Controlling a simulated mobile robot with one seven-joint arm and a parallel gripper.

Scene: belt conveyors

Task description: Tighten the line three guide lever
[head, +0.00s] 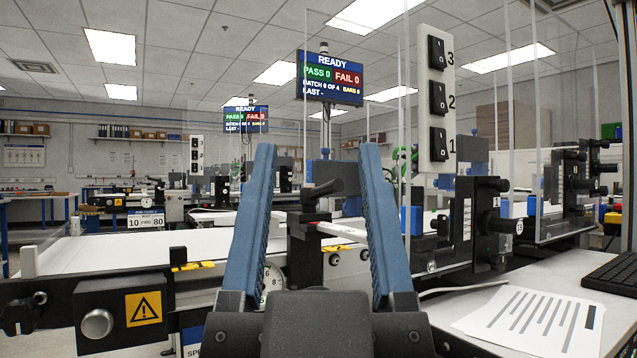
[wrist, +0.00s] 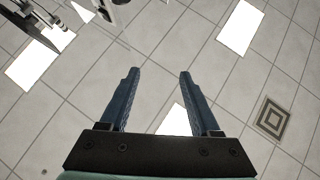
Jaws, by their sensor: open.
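My gripper (head: 317,150) stands upright in the middle of the head view, its two blue fingers wide apart and empty. In the wrist view my gripper (wrist: 159,74) is also open, with only the ceiling between its fingers. A black clamp lever (head: 322,192) on a dark post shows behind my gripper, between the fingers in the picture and apart from them. Its handle tilts up to the right. I cannot tell from any label whether it belongs to line three. The lever is not identifiable in the wrist view.
A white belt (head: 130,250) with a black side frame lies at left. A panel with switches marked 3, 2 and 1 (head: 437,100) stands right, among clear shields. A printed sheet (head: 530,318) and a keyboard (head: 615,274) lie on the right table. A screen (head: 333,77) reads READY.

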